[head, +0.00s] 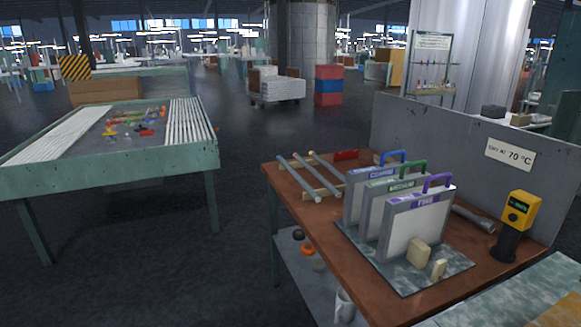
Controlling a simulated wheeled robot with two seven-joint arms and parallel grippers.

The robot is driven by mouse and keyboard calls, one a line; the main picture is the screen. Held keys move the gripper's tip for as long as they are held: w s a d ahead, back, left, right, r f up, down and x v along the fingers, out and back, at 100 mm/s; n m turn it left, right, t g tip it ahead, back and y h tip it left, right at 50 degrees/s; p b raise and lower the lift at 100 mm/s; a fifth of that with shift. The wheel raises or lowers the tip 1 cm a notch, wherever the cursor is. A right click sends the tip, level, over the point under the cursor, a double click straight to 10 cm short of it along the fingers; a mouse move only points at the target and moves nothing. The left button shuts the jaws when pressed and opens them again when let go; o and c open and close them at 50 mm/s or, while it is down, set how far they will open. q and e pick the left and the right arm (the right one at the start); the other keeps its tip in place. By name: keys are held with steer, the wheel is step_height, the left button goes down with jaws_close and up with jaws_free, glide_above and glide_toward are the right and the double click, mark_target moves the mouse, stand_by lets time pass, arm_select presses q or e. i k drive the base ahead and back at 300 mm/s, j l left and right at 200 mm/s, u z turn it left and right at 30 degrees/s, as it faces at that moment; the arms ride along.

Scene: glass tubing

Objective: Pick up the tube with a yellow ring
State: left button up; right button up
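Many white tubes (190,122) lie in rows on the green table at the left, too small to tell any rings. Neither of my grippers is in view.
The brown table (283,163) also holds upright framed panels marked coarse, medium and fine (415,225), a yellow handheld device (520,210) and a dark torch-like cylinder (473,217). A grey partition (440,140) stands behind. Dark floor (240,180) is clear between the tables.

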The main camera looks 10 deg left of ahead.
mark_target(327, 165)
steer(key=i+j+z, duration=0.85)
steer(key=j, duration=0.15)
steer(key=i+j+z, duration=0.25)
steer(key=j, duration=0.2)
steer(key=i+j+z, duration=0.1)
steer(key=j+z, duration=0.2)
steer(key=j, duration=0.15)
steer(key=i+j+z, duration=0.25)
steer(key=j, duration=0.3)
steer(key=j+z, duration=0.3)
steer(key=j, duration=0.2)
steer(key=j+z, duration=0.25)
steer(key=j, duration=0.25)
